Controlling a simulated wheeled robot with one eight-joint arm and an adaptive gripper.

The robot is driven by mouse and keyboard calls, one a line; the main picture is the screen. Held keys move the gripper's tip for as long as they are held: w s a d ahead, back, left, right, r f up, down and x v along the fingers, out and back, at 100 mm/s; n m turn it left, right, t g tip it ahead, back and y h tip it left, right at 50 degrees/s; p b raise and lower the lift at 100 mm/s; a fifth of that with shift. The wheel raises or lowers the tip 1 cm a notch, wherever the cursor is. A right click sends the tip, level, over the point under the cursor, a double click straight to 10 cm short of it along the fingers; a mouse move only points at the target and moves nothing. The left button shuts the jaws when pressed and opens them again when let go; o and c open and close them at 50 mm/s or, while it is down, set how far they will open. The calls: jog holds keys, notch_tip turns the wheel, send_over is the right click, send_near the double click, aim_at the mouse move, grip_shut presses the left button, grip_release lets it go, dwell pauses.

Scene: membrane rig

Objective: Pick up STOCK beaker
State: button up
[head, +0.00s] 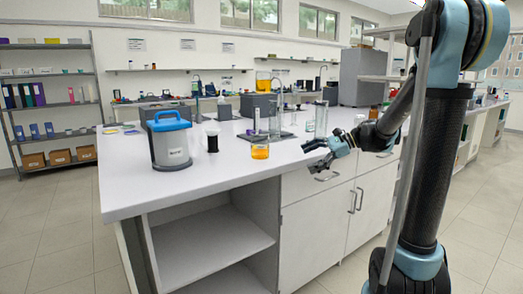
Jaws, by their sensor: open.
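A small glass beaker with orange liquid (260,150) stands upright on the white bench top (225,172) near its front edge. Its label is too small to read, so I cannot tell for sure that it is the STOCK beaker. My gripper (312,156) is open and empty at the bench's front edge, to the right of this beaker and apart from it. Its fingers point left, toward the beaker.
A blue-lidded container (169,140) and a small black-and-clear item (212,140) stand left of the beaker. A dark rig with glassware (267,133) is behind it, and a tall clear cylinder (321,118) stands behind my gripper. The front left bench top is clear.

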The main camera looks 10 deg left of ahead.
jog(key=w+a+m+y, duration=0.1)
jog(key=w, duration=0.2)
jog(key=w+a+r+m+g+y, duration=0.1)
jog(key=w+a, duration=0.1)
jog(key=w, duration=0.1)
jog(key=w+a+m+g+y, duration=0.1)
jog(key=w+y, duration=0.1)
jog(key=w, duration=0.1)
jog(key=shift+w+a+r, duration=0.25)
jog(key=shift+w+r, duration=0.05)
jog(key=shift+r, duration=0.05)
jog(key=shift+w+a+m+g+y, duration=0.25)
jog(key=shift+w+m+g+y, duration=0.2)
jog(key=shift+w, duration=0.2)
send_near(259, 146)
jog(key=shift+t, duration=0.25)
jog(key=w+a, duration=0.1)
jog(key=a, duration=0.1)
jog(key=w+a, duration=0.2)
jog(key=a, duration=0.1)
jog(key=shift+a+f, duration=0.3)
jog(key=shift+f, duration=0.1)
jog(key=shift+s+x, duration=0.15)
jog(key=shift+x, duration=1.15)
jog(key=shift+s+x, duration=0.1)
jog(key=shift+x, duration=1.2)
jog(key=shift+d+f, duration=0.1)
jog(key=shift+f, duration=0.05)
jog(key=shift+c, duration=0.3)
jog(key=c, duration=1.4)
